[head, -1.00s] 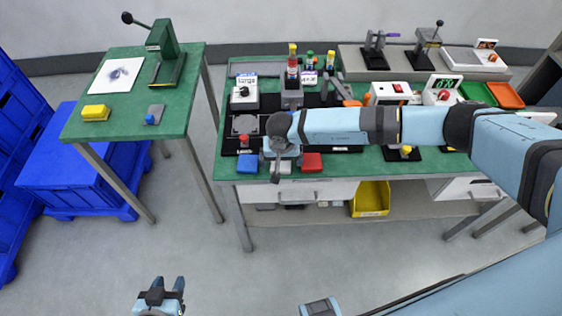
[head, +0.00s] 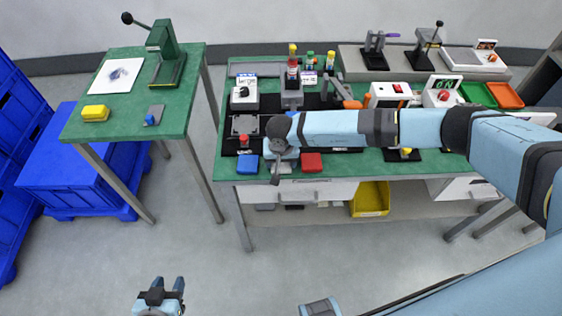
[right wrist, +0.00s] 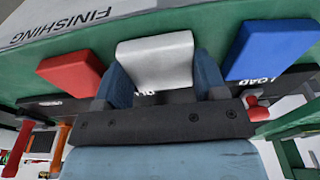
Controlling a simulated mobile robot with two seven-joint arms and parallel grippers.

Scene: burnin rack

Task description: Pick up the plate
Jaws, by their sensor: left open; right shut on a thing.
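A light grey-white plate (right wrist: 155,58) sits between the two blue fingers of my right gripper (right wrist: 162,78) in the right wrist view. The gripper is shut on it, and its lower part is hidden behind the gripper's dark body. In the head view my right gripper (head: 279,166) is at the front edge of the green workbench, between a blue block (head: 248,164) and a red block (head: 312,163). The plate is hard to make out there. My left gripper (head: 161,292) is open and empty, low over the floor, far from the benches.
The green workbench (head: 345,167) carries a black fixture board, bottles, instruments and coloured trays. A yellow bin (head: 370,198) stands on its lower shelf. Floor between the tables is clear.

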